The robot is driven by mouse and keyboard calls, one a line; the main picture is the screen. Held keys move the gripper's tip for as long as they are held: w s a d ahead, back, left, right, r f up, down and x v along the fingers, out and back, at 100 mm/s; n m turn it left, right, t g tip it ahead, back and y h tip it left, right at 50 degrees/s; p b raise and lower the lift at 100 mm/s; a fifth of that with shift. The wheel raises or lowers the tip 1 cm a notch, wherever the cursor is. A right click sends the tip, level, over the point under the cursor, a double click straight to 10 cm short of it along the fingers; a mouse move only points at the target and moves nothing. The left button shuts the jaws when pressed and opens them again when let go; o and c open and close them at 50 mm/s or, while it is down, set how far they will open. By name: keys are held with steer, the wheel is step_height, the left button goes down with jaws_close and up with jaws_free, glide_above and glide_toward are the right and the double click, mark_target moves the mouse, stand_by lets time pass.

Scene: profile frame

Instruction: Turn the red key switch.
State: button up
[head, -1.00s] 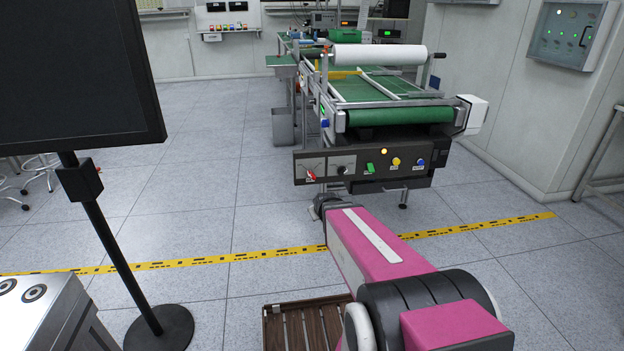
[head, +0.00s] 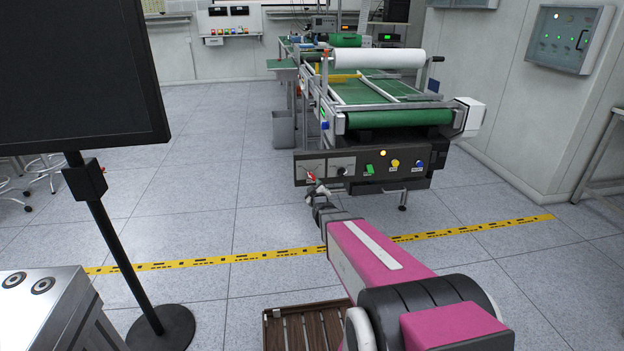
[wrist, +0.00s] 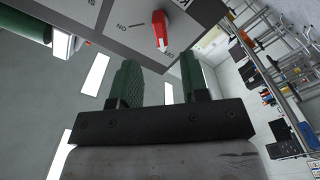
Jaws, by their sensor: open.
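The red key switch (head: 311,176) is on the left end of the dark control panel on the front of the conveyor machine. My gripper (head: 317,190) is just below the switch in the head view. In the wrist view my gripper (wrist: 160,75) is open, with two green fingers apart and nothing between them. The switch lies beyond the fingertips, between their lines, and no contact shows.
The panel also has a black knob (head: 341,171), a green switch (head: 369,169), a yellow button (head: 395,163) and a blue button (head: 419,163). A monitor on a stand (head: 75,75) is at the left. Open floor surrounds the machine's front.

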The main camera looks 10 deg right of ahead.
mark_target(312, 179)
steer(key=w, duration=0.8)
steer(key=shift+w, duration=0.3)
steer(key=c, duration=0.7)
